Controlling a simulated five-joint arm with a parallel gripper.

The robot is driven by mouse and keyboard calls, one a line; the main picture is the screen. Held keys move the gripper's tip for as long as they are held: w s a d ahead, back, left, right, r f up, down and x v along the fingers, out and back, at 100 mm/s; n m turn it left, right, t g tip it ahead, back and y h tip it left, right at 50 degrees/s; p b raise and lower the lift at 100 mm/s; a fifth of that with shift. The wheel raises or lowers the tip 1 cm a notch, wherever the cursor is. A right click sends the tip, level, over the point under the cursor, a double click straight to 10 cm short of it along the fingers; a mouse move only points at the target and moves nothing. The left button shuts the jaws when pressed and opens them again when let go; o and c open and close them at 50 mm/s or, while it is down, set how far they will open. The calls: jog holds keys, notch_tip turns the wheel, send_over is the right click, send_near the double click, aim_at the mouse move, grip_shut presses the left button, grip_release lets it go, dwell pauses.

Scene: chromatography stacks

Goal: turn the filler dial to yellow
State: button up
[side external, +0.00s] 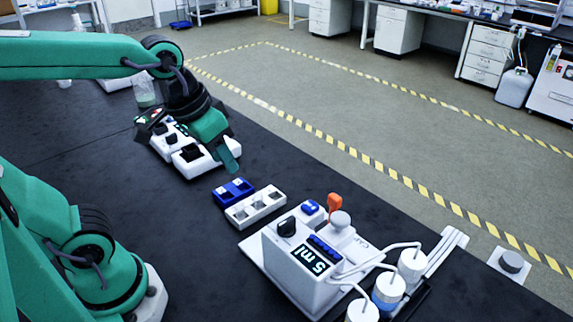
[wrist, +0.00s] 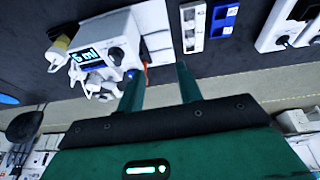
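A white machine (side external: 300,268) with a display reading "5 ml" stands at the lower right of the side view, and a black dial (side external: 287,227) sits on its top. I take this as the filler, but no readable name shows. The machine (wrist: 121,27) and its dial (wrist: 116,55) also show at the upper left of the wrist view. No yellow mark on the dial can be made out. My gripper (wrist: 161,72) has its two green fingers apart and empty. In the side view it is away from this machine, above and beside another white unit.
That white unit (side external: 190,167) carries black knobs. A blue block (side external: 233,192) and a white block with square wells (side external: 256,207) lie between the two machines. White bottles with tubes (side external: 412,264) stand at the filler's right. An orange part (side external: 334,202) stands behind it.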

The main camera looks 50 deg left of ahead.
aim_at(286, 221)
jog(key=w+d+f+g, duration=0.1)
jog(key=w+d, duration=0.1)
jog(key=d, duration=0.1)
jog(key=w+d+g, duration=0.1)
jog(key=d, duration=0.3)
jog(key=w+d+f+g, duration=0.1)
jog(key=w+d+g, duration=0.1)
jog(key=d, duration=0.2)
jog(key=shift+w+d+f+y, duration=0.15)
jog(key=shift+w+f+y, duration=0.15)
jog(key=shift+f, duration=0.05)
jog(key=shift+f, duration=0.1)
jog(key=shift+f, duration=3.8)
jog(key=shift+c, duration=0.3)
grip_shut()
